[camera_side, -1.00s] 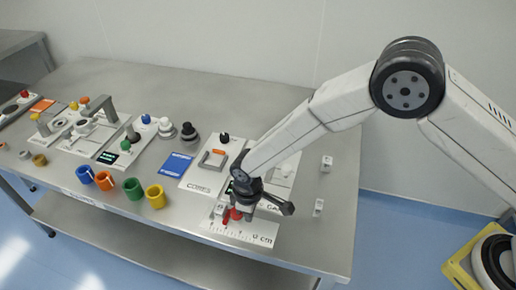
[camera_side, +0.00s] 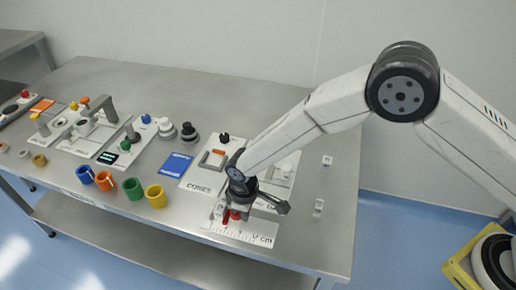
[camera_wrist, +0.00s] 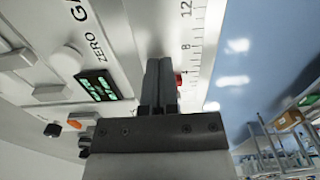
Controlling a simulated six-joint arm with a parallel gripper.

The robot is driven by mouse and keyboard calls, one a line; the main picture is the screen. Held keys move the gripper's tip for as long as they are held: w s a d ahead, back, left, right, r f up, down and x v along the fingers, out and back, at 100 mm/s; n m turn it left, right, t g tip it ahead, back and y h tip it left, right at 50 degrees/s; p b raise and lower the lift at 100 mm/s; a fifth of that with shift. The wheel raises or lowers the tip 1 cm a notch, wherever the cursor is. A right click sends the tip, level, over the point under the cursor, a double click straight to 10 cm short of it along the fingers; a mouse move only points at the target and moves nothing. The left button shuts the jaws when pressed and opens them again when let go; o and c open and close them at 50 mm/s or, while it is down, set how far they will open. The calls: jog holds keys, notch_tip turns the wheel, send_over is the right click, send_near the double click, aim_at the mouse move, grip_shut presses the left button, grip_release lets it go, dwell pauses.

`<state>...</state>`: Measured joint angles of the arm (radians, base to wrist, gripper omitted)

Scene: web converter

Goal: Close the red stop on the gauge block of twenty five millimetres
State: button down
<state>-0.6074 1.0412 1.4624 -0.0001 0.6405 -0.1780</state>
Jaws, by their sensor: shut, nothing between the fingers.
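The red stop (camera_side: 226,216) is on the ruler plate (camera_side: 262,238) at the table's front edge, partly hidden by my gripper. In the wrist view a small part of the red stop (camera_wrist: 178,80) shows beside my fingers, against the ruler scale (camera_wrist: 197,40). My gripper (camera_wrist: 160,68) is shut and empty, pointing down at the gauge; in the side view my gripper (camera_side: 236,206) is low over the plate. I cannot tell whether the fingers touch the stop. The twenty-five millimetre gauge block cannot be made out.
A green digital display (camera_wrist: 97,87) lies left of my fingers in the wrist view. Two small pale blocks (camera_side: 327,161) (camera_side: 318,207) stand on the table at right. Coloured cups (camera_side: 155,196), a blue card (camera_side: 176,164) and other panels are to the left.

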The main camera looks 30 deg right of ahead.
jog(key=shift+w+a, duration=0.15)
dwell(0.3)
jog(key=shift+s+d, duration=0.45)
dwell(0.6)
jog(key=shift+r, duration=0.15)
notch_tip(320, 180, up, 7)
dwell(1.1)
jog(key=shift+d, duration=0.1)
